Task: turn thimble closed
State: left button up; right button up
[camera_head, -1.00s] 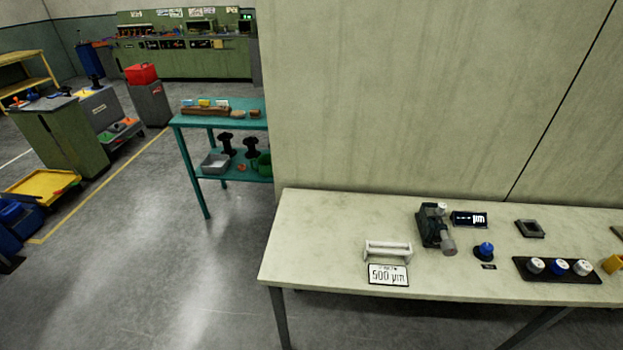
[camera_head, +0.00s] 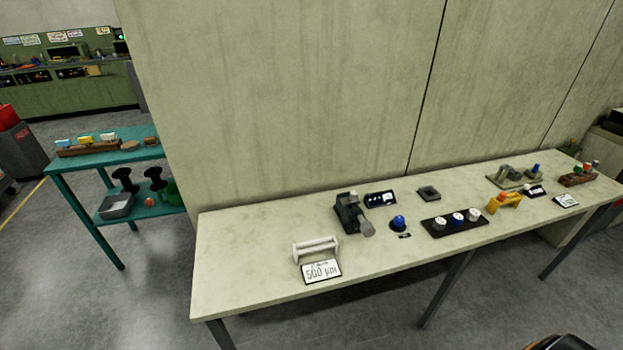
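A dark micrometer-like device (camera_head: 348,213) stands on the long pale bench (camera_head: 245,270). Its grey cylindrical thimble (camera_head: 367,229) points toward the front right of the device. How far the thimble is turned is too small to tell. Neither of my grippers shows in the view, and nothing touches the thimble.
A white holder (camera_head: 316,250) and a "500 µm" card (camera_head: 321,271) are at the front left. Right are a blue knob (camera_head: 399,222), a black tray (camera_head: 454,223) with knobs and a yellow fixture (camera_head: 503,202). A teal shelf (camera_head: 60,166) stands left; floor in front is open.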

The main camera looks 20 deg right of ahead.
aim_at(367, 228)
jog(key=z, duration=1.25)
